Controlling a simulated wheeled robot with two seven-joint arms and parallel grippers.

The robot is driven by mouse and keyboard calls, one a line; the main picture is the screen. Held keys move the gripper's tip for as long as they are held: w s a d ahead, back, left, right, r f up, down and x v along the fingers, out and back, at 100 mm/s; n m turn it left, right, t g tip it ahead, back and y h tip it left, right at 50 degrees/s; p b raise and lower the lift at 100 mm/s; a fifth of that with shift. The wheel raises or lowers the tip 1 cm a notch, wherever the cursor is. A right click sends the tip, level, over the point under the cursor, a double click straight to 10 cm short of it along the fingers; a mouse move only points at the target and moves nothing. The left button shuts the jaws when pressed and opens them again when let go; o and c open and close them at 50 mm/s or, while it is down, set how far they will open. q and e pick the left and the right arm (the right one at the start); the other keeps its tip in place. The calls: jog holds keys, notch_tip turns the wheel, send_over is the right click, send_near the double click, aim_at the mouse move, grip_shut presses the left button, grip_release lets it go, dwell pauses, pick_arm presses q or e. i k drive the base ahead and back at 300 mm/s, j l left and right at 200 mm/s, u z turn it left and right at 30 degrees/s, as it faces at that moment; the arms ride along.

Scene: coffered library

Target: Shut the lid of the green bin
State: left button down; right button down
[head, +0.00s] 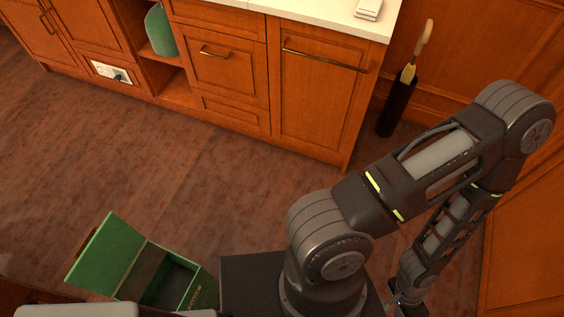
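The green bin (201,290) stands on the floor at the lower left of the head view, partly cut off by the bottom edge and my own body. Its green lid (106,256) is open, swung up and tilted back to the left. The dark inside of the bin shows. My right arm reaches out to the right and folds down. My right gripper (408,296) is at the bottom edge, right of the bin and well apart from it; its fingers are too small and cut off to read. My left gripper is out of view.
Wooden cabinets (232,63) with a white counter (335,14) line the back. A dark umbrella stand (396,104) stands by the right wall. A teal object (160,32) sits in an open shelf. The wooden floor (130,165) between the bin and cabinets is clear.

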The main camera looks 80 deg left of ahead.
aim_at(108, 251)
jog(key=u, duration=1.65)
jog(key=i+u, duration=0.45)
jog(key=i+j+u, duration=0.2)
jog(key=u, duration=0.25)
jog(key=i+j+u, duration=0.15)
jog(key=i+u, duration=0.15)
jog(key=u, duration=0.2)
jog(key=i+u, duration=0.25)
jog(key=u, duration=0.2)
jog(key=i+u, duration=0.3)
jog(key=u, duration=0.15)
jog(key=i+l+u, duration=0.2)
jog(key=u, duration=0.3)
jog(key=i+j+u, duration=0.15)
jog(key=i+u, duration=0.25)
jog(key=i, duration=0.6)
jog(key=i+l+u, duration=0.15)
jog(key=i+u, duration=0.2)
jog(key=i, duration=0.6)
jog(key=u, duration=3.85)
